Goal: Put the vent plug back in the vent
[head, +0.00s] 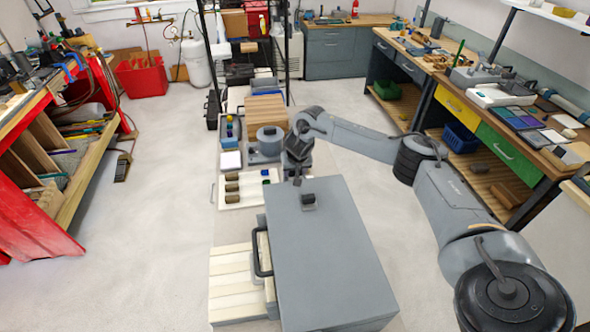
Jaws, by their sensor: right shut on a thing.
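A large grey box (325,255) with a black side handle stands in the lower middle of the head view. A small dark raised fitting (308,201), which looks like the vent, sits on its flat top near the far edge. My right gripper (297,181) points down just beyond and slightly left of this fitting, apparently apart from it. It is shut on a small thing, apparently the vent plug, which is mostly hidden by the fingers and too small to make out. My left gripper is not in view.
Behind the box, a white tray (234,200) holds several brown blocks, with small green and blue pieces nearby. A round grey container (270,141) stands farther back. Pale boards (234,281) lie left of the box. The box top around the fitting is clear.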

